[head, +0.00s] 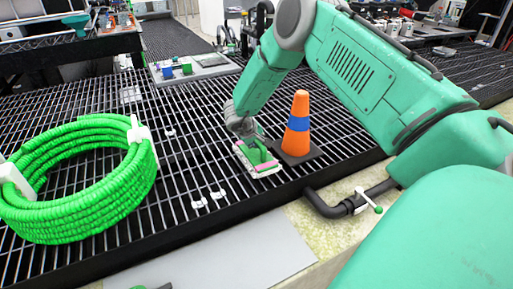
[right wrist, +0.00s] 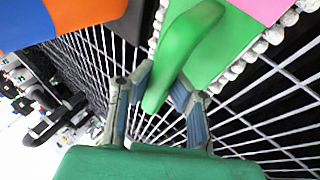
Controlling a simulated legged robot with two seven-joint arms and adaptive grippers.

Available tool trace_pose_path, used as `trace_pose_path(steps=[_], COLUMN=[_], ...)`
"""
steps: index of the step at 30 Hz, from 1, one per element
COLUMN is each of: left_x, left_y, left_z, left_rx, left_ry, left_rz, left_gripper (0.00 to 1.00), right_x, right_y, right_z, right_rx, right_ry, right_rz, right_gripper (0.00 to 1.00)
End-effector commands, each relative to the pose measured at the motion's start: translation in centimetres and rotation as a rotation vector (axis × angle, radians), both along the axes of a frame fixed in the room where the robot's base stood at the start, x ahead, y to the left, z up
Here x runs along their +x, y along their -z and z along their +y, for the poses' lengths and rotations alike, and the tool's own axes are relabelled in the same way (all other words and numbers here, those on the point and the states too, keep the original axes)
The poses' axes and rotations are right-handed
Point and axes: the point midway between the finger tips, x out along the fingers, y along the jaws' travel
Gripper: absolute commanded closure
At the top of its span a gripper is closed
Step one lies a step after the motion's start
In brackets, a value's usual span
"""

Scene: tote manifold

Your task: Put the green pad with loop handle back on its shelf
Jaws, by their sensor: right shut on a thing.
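The green pad with loop handle (head: 262,162) is low over the black grating, left of the orange cone. It has a white beaded edge and a pink patch. In the right wrist view its green loop handle (right wrist: 178,55) runs between my fingers, and the pad (right wrist: 228,45) lies behind it. My right gripper (head: 246,138) is shut on the handle; it also shows in the right wrist view (right wrist: 163,82). I cannot tell whether the pad touches the grating. My left gripper is not in view. I cannot tell which surface is the pad's shelf.
An orange cone with a blue band (head: 298,125) stands close right of the pad. A coiled green hose (head: 75,185) lies on the grating at left. A grey tray (head: 205,66) with small blocks sits at the back. A black pipe (head: 325,207) runs along the front edge.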

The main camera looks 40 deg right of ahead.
Motion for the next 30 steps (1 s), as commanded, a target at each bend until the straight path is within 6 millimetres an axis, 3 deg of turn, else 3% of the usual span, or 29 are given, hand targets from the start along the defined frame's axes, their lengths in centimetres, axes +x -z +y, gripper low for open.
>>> trace_pose_path(steps=[1,4,14,17,26,30], left_x=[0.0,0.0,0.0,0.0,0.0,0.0], left_y=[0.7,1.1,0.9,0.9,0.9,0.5], left_z=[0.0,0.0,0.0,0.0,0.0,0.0], left_rx=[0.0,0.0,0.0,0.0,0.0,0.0], left_ry=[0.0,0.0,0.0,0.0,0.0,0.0], left_rz=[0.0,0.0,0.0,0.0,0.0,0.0], left_gripper=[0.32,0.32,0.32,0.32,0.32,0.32], right_x=[-0.1,0.0,0.0,0.0,0.0,-0.1], right_y=[1.3,2.4,2.4,2.5,2.5,1.4], right_z=[0.0,0.0,0.1,0.1,0.1,0.5], right_rx=[-0.001,-0.001,-0.001,-0.001,0.0,0.001], right_ry=[0.0,-0.002,-0.001,-0.001,0.0,-0.001], right_rz=[0.003,0.003,0.002,0.002,0.001,0.0], right_gripper=[1.0,1.0,1.0,0.69,0.69,0.69])
